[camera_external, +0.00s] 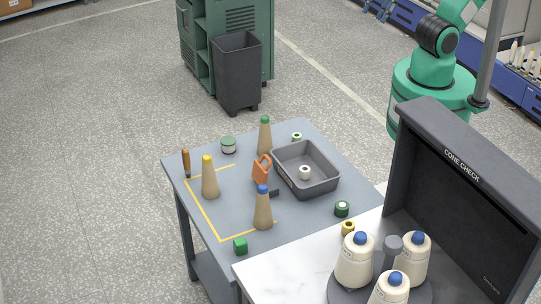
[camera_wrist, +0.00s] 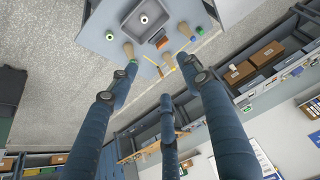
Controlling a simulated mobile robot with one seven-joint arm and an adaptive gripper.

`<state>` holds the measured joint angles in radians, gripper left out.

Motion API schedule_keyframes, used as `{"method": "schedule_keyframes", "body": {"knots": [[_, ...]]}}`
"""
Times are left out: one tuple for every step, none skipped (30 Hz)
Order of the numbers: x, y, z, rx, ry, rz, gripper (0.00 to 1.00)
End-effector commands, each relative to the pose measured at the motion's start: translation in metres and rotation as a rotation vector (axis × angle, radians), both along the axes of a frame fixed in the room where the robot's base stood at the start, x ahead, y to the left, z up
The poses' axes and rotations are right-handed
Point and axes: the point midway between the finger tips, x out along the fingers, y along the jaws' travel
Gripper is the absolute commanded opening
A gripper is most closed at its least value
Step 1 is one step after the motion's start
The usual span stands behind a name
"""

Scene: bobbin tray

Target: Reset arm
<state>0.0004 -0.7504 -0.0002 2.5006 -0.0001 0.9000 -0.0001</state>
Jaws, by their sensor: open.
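My gripper (camera_wrist: 160,76) shows only in the wrist view. Its long blue fingers are spread apart with nothing between them. It is open and well away from the table, which shows small beyond the fingertips. A dark grey tray (camera_external: 331,188) sits on the blue-grey table (camera_external: 300,236) with one small pale bobbin (camera_external: 305,172) in it. The tray (camera_wrist: 126,20) and the bobbin (camera_wrist: 144,19) also show at the top of the wrist view. In the external view my arm rises at the top right and leaves the frame, so my gripper is hidden there.
A dark panel (camera_external: 455,190) rises at the right beside white cones (camera_external: 354,262). A grey bin (camera_external: 237,75) stands behind the table.

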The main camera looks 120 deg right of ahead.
Motion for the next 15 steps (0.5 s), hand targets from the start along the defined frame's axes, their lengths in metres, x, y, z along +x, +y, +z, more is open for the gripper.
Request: {"method": "schedule_keyframes", "body": {"knots": [[0.000,0.000,-0.002,0.000,0.000,0.000,0.49],[0.000,0.000,-0.003,0.000,0.000,0.000,0.49],[0.000,0.000,-0.005,0.000,0.000,0.000,0.49],[0.000,0.000,-0.007,0.000,0.000,0.000,0.49],[0.000,0.000,-0.010,0.000,0.000,0.000,0.49],[0.000,0.000,-0.014,0.000,0.000,0.000,0.49],[0.000,0.000,-0.018,0.000,0.000,0.000,0.49],[0.000,0.000,-0.022,0.000,0.000,0.000,0.49],[0.000,0.000,-0.027,0.000,0.000,0.000,0.49],[0.000,0.000,-0.032,0.000,0.000,0.000,0.49],[0.000,0.000,-0.036,0.000,0.000,0.000,0.49],[0.000,0.000,-0.042,0.000,0.000,0.000,0.49],[0.000,0.000,-0.047,0.000,0.000,0.000,0.49],[0.000,0.000,-0.051,0.000,0.000,0.000,0.49],[0.000,0.000,-0.056,0.000,0.000,0.000,0.49]]}}
